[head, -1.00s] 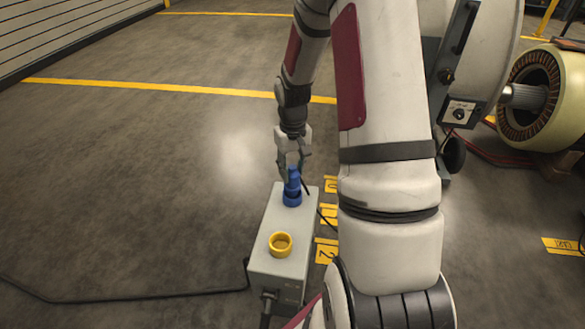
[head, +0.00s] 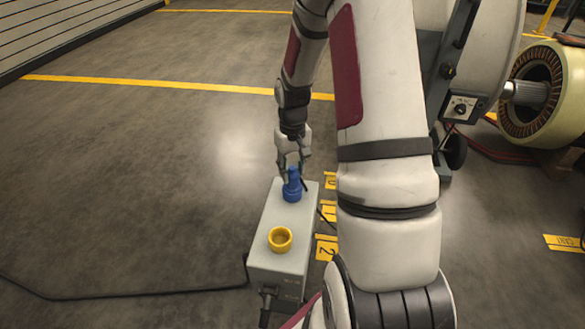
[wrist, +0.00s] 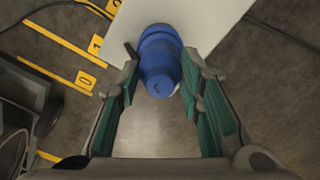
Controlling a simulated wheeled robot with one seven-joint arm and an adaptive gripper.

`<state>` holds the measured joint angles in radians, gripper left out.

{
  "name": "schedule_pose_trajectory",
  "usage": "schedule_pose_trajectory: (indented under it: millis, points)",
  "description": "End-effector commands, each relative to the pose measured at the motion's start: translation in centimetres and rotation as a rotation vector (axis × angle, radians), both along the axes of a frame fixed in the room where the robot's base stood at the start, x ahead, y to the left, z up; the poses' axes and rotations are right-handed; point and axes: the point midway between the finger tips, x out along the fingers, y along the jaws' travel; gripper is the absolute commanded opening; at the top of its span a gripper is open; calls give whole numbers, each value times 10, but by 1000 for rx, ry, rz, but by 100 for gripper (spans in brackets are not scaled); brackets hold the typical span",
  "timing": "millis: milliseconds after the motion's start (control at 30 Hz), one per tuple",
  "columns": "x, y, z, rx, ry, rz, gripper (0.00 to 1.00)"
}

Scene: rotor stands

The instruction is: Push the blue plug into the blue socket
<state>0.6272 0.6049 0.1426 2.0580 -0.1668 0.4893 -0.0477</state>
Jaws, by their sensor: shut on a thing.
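The blue plug (head: 292,178) is upright between the fingertips of my gripper (head: 292,170), which is shut on it. It also shows in the wrist view (wrist: 158,78). The blue socket (head: 292,194) is on the far end of the grey box's top, directly below the plug. In the wrist view the socket (wrist: 158,38) shows behind the plug, in line with it. The plug's lower end meets or enters the socket; the plug hides the opening, so I cannot tell how deep it sits.
The grey box (head: 272,263) also carries a yellow ring-shaped socket (head: 280,239) at its near end. Yellow numbered floor labels (head: 327,247) lie to its right. A black cable (head: 130,296) runs left over the floor. The floor to the left is mostly clear.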

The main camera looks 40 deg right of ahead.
Motion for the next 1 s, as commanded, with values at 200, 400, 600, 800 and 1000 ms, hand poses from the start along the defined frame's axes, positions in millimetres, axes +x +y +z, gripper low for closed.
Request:
schedule_pose_trajectory:
  millis: [200, 400, 600, 800, 1000]
  points:
    - [0, 0, 0, 0, -1, 0, 9]
    - [0, 0, 0, 0, -1, 0, 52]
    - [0, 0, 0, 0, 0, 0, 57]
    - [0, 0, 0, 0, 0, 0, 57]
    - [0, 0, 0, 0, 0, 0, 57]
